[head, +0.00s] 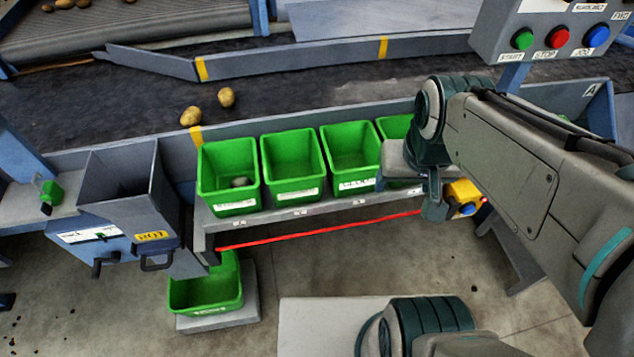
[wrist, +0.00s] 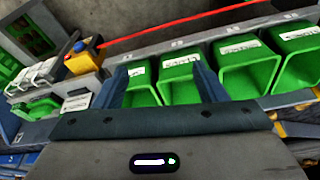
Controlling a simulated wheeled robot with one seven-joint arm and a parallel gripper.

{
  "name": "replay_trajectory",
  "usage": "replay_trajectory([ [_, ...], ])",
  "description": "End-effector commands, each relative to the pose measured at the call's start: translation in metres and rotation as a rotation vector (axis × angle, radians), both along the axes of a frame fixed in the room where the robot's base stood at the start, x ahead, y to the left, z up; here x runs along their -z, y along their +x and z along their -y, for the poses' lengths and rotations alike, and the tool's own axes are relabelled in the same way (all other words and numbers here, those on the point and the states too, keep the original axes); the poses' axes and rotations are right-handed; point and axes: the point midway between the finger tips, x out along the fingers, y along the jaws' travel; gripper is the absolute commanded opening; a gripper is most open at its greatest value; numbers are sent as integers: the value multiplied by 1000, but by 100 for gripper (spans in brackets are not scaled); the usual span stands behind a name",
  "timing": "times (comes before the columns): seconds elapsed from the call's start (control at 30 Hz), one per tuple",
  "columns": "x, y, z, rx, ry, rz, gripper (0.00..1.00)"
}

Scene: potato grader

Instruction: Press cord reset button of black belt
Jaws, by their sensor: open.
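A yellow box (head: 463,190) with a blue button (head: 468,209) sits at the right end of the red pull cord (head: 330,232), below the bin shelf. In the wrist view the yellow box (wrist: 85,60) and its blue button (wrist: 79,46) are at the upper left, outside the finger gap. My gripper (head: 435,208) is just left of the box in the head view and partly covers its left side. In the wrist view my gripper (wrist: 160,70) has its two fingers spread with nothing held. The black belt (head: 320,90) runs across behind the bins.
Several green bins (head: 292,160) stand on the shelf (head: 300,215) along the belt. A panel (head: 555,25) with green, red and blue buttons is at the upper right. A grey chute (head: 125,190) stands left. Potatoes (head: 226,97) lie on the belt. The floor below the cord is mostly clear.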

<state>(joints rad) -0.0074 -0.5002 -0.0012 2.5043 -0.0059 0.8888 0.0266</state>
Motion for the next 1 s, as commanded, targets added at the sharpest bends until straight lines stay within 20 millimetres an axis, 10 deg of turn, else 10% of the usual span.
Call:
replay_trajectory([
  [0.4, 0, 0, 0, 1, 0, 0, 65],
  [0.67, 0, 0, 0, 0, 0, 0, 0],
  [1.0, 0, 0, 0, 0, 0, 0, 0],
])
